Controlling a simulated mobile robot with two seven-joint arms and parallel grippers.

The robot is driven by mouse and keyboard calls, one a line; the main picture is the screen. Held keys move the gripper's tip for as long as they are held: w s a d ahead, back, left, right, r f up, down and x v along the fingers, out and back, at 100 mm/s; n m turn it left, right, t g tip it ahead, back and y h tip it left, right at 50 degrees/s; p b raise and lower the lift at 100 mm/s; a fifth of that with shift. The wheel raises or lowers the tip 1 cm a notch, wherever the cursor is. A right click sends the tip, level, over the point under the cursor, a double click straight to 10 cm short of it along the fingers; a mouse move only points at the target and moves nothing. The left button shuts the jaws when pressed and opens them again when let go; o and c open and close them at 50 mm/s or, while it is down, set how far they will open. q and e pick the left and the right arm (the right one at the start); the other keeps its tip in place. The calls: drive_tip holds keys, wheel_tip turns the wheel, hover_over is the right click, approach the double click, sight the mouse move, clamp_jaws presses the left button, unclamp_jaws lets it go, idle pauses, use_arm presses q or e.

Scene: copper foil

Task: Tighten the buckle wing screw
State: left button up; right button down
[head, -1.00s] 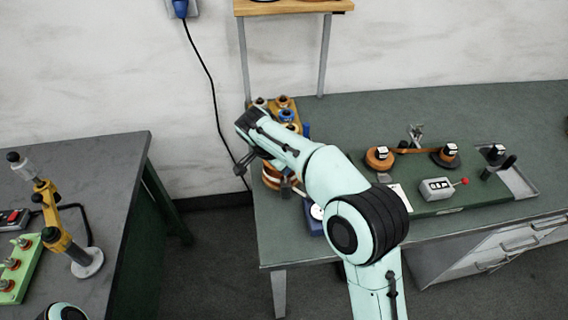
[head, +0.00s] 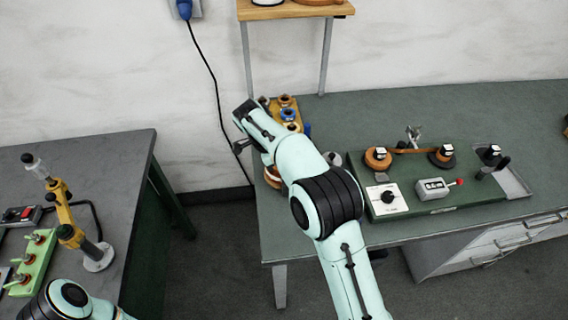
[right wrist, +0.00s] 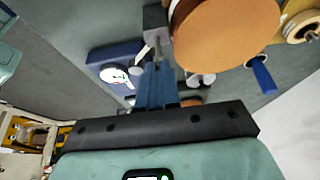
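In the right wrist view my right gripper's two blue fingers (right wrist: 158,72) are close together. A small pale metal piece, apparently the wing screw (right wrist: 157,47), shows at their tips, below a grey block (right wrist: 156,18) that looks like the buckle. The fingers appear shut on it, though the contact is partly hidden. A large copper-coloured roll (right wrist: 222,32) is right beside the block. In the head view my right arm covers most of this spot; only part of the roll (head: 271,177) shows. My left arm shows at the bottom left, its gripper out of frame.
A blue device with a white dial (right wrist: 117,76) is left of the fingers. A yellow rack with spools (head: 287,102) stands behind my arm. A green board (head: 440,207) with rollers and a dial lies to the right. A grey bench (head: 120,170) is at left.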

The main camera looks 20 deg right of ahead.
idle(0.4)
drive_tip(key=c, duration=1.4)
unclamp_jaws()
drive_tip(key=shift+o, duration=0.2)
drive_tip(key=shift+r, duration=0.1)
use_arm(q)
drive_tip(key=w+r+p, duration=0.3)
drive_tip(key=w+r, duration=0.1)
drive_tip(key=shift+w+t, duration=0.3)
use_arm(e)
drive_tip(key=v, duration=1.3)
use_arm(q)
drive_tip(key=shift+r, duration=0.1)
